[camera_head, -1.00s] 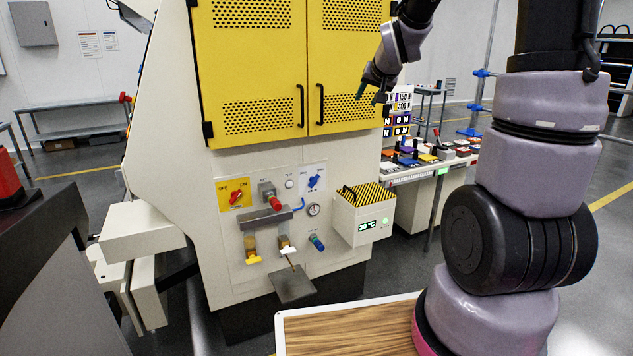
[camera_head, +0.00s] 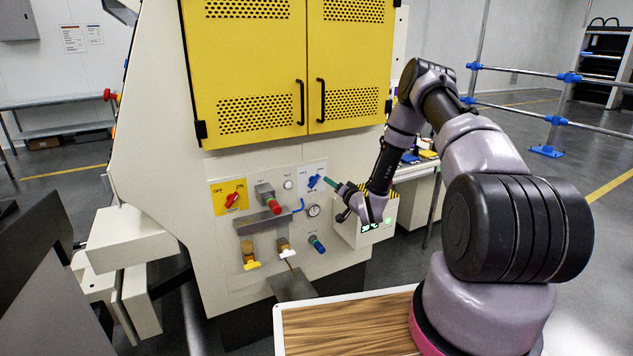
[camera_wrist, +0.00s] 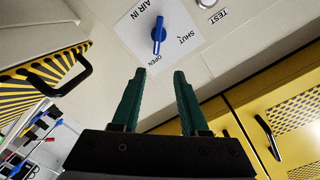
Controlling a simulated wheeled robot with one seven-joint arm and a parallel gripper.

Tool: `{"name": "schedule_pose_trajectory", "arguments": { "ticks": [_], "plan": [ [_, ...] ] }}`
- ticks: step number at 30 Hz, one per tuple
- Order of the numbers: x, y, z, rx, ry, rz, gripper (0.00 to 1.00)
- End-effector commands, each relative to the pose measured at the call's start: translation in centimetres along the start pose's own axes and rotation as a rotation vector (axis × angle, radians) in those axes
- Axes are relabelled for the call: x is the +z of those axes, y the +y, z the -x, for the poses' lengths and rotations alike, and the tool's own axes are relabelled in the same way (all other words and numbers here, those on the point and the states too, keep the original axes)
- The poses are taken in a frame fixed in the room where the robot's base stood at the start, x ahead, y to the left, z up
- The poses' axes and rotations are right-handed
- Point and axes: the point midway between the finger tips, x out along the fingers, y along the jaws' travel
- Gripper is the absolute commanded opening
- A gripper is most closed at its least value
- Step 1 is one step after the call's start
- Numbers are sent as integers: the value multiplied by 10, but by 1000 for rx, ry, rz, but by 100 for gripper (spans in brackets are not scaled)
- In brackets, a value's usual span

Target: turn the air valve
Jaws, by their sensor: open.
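The air valve is a blue lever handle (camera_head: 314,181) on a white plate on the machine's front panel, under the yellow doors. In the wrist view the blue handle (camera_wrist: 158,35) stands out from a plate lettered AIR IN, SHUT and OPEN. My gripper (camera_wrist: 159,72) has two green fingers spread apart with nothing between them. The handle lies just beyond the fingertips, roughly in line with the gap, and looks apart from them. In the head view a green finger of my gripper (camera_head: 332,183) shows just right of the valve.
A red knob (camera_head: 273,204), a yellow plate with a red switch (camera_head: 231,200), a gauge (camera_head: 313,211) and a blue-ended fitting (camera_head: 317,244) share the panel. A white box with a striped top (camera_head: 384,223) juts out close beside my gripper. Yellow doors (camera_head: 260,75) are above.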

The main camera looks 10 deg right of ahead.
Motion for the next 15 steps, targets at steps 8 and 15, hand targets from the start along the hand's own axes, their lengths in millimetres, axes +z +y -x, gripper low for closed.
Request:
{"name": "schedule_pose_trajectory", "arguments": {
  "ticks": [8,15],
  "plan": [
    [32,12,8,-54,34,-39,44],
    [31,9,-26,-59,34,-36,44]
  ]
}}
